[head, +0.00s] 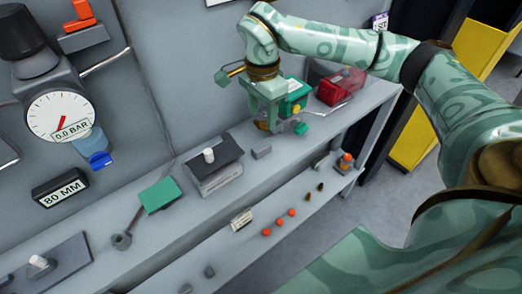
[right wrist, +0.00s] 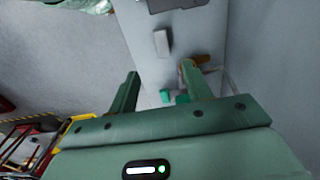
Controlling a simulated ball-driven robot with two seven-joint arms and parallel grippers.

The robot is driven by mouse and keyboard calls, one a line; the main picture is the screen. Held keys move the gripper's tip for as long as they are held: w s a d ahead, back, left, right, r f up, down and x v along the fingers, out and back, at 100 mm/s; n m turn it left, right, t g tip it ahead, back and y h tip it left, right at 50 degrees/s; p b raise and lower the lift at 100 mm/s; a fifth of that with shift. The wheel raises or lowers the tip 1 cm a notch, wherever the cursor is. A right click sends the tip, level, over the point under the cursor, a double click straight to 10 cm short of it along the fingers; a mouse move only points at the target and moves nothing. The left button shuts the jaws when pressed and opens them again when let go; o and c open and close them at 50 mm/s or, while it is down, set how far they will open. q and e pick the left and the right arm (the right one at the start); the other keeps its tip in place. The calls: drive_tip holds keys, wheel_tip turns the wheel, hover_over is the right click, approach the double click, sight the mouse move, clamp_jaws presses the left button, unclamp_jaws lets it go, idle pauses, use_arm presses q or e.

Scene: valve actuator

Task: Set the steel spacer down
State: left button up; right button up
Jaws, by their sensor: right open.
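A small plain grey block (head: 261,151), which looks like the steel spacer, lies on the grey bench. In the right wrist view a pale grey block (right wrist: 161,43), apparently the same one, lies on the bench just beyond the fingertips, with nothing gripping it. My right gripper (head: 268,122) is over the bench, behind and slightly right of the block in the head view. In the right wrist view its two green fingers (right wrist: 160,74) stand wide apart with no object held. My left gripper is not in view.
A dark-topped box (head: 215,167) with a white knob stands left of the block. A red case (head: 341,86) and a green-and-yellow unit (head: 294,96) are close to my right gripper. A green plate (head: 160,195) and wrench (head: 124,238) lie farther left. Small orange parts (head: 279,222) sit on the lower shelf.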

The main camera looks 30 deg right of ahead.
drive_tip(key=b, duration=0.1)
hover_over(261, 146)
drive_tip(key=f, duration=0.6)
drive_tip(key=shift+s+f, duration=0.15)
drive_tip(key=shift+s, duration=0.1)
drive_tip(key=f, duration=0.1)
drive_tip(key=f+b, duration=0.1)
drive_tip(key=f, duration=0.3)
drive_tip(key=shift+w+f, duration=0.15)
drive_tip(key=shift+w, duration=0.1)
drive_tip(key=shift+c, duration=0.3)
clamp_jaws()
